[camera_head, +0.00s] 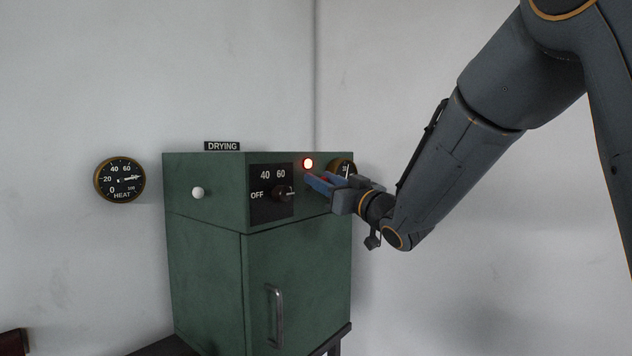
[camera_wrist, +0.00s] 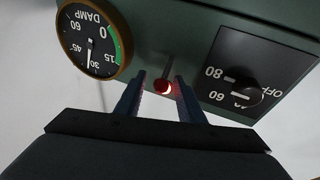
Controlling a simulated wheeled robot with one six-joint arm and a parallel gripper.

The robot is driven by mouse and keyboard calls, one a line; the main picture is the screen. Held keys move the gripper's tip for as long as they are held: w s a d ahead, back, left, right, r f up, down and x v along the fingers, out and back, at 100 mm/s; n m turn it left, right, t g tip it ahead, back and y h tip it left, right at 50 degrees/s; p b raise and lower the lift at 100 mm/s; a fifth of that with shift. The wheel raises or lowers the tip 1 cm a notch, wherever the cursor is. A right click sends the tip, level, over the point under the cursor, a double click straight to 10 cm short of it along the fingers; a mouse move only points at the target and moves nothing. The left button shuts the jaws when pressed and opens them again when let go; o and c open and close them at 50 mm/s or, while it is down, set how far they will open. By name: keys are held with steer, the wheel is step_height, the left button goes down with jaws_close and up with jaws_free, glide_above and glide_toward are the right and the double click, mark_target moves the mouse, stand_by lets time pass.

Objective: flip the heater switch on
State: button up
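The green drying cabinet (camera_head: 205,232) stands against the wall. Its front panel carries a black dial plate with a dark rotary knob (camera_head: 283,193), marked OFF, 40 and 60; the knob also shows in the wrist view (camera_wrist: 242,92). In the wrist view, a thin grey lever (camera_wrist: 167,68) shows just by the red lamp (camera_wrist: 163,87), probably the heater switch. My gripper (camera_head: 318,183) is at the panel's right part. Its fingers (camera_wrist: 158,92) are apart, one on each side of the lever; contact cannot be told.
A round HEAT gauge (camera_head: 120,180) hangs on the wall at left. A DAMP gauge (camera_wrist: 93,40) is close beside my fingers. A white ball (camera_head: 198,193) sits on the cabinet's left side. The door handle (camera_head: 275,315) juts out below. The wall right of the cabinet is bare.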

steer(key=b+v, duration=0.2)
steer(key=v, duration=0.5)
steer(key=shift+s+d+b, duration=0.2)
steer(key=shift+s+b, duration=0.15)
steer(key=shift+f, duration=0.1)
steer(key=s+d+f+m+g+h, duration=0.15)
steer(key=d+f+h, duration=0.25)
steer(key=f, duration=0.5)
steer(key=s+d+f+m+g+h, duration=0.1)
steer(key=d+f+m+g+h, duration=0.2)
steer(key=f, duration=0.5)
steer(key=s+d+f+m+g+h, duration=0.15)
steer(key=d+f+h, duration=0.3)
steer(key=f, duration=0.45)
steer(key=s+f+g, duration=0.3)
steer(key=s+f, duration=0.2)
steer(key=s, duration=0.2)
steer(key=s+d+f+m+g, duration=0.1)
steer(key=s+f+g, duration=0.2)
steer(key=s, duration=0.5)
steer(key=s+d+f+g+h, duration=0.1)
steer(key=s+f+g, duration=0.2)
steer(key=s+f, duration=0.3)
steer(key=shift+s+d+f+m, duration=0.2)
steer(key=shift+s+f+m, duration=0.1)
steer(key=shift+s, duration=0.8)
